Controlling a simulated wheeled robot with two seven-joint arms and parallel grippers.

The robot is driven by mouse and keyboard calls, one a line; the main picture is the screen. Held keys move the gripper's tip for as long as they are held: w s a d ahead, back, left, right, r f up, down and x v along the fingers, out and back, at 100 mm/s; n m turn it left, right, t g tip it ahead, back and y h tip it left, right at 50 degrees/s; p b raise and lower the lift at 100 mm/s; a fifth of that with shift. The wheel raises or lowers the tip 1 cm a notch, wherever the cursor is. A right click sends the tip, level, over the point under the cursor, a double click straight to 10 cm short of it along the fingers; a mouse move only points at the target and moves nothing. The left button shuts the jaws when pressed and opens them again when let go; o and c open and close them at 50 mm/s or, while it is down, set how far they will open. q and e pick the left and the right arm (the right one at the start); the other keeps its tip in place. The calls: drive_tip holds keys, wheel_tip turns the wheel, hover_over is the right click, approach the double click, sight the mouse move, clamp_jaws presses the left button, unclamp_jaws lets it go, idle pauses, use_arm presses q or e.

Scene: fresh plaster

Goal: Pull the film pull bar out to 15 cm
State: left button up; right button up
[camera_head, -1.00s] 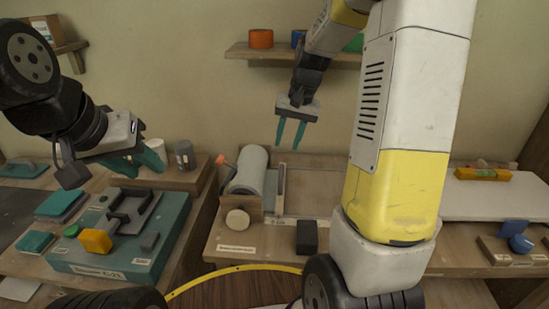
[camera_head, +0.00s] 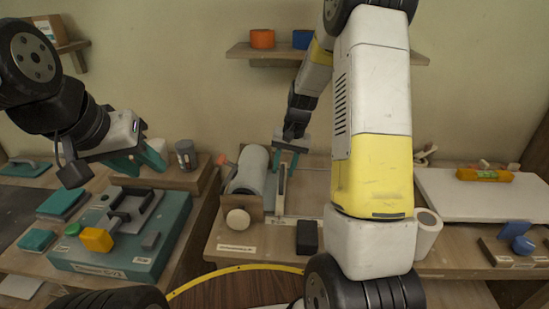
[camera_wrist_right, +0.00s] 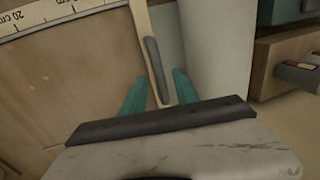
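The film pull bar (camera_head: 281,188) is a pale upright strip beside the white film roll (camera_head: 249,168) on the wooden board. In the right wrist view the bar (camera_wrist_right: 142,25) carries a grey grip (camera_wrist_right: 157,68). My right gripper (camera_head: 285,160) is open at the bar's far end. In the wrist view its teal fingers (camera_wrist_right: 158,82) stand on either side of the grip, with gaps visible; I cannot tell their height relative to it. A ruler (camera_wrist_right: 60,14) with a 20 cm mark lies along the board. My left gripper (camera_head: 152,165) is open and empty above the teal case.
The teal case (camera_head: 165,240) with a yellow block (camera_head: 97,239) stands at left. A black block (camera_head: 307,237) sits at the board's front. A shelf (camera_head: 270,52) hangs behind.

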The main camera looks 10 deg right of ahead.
clamp_jaws()
idle(1.4)
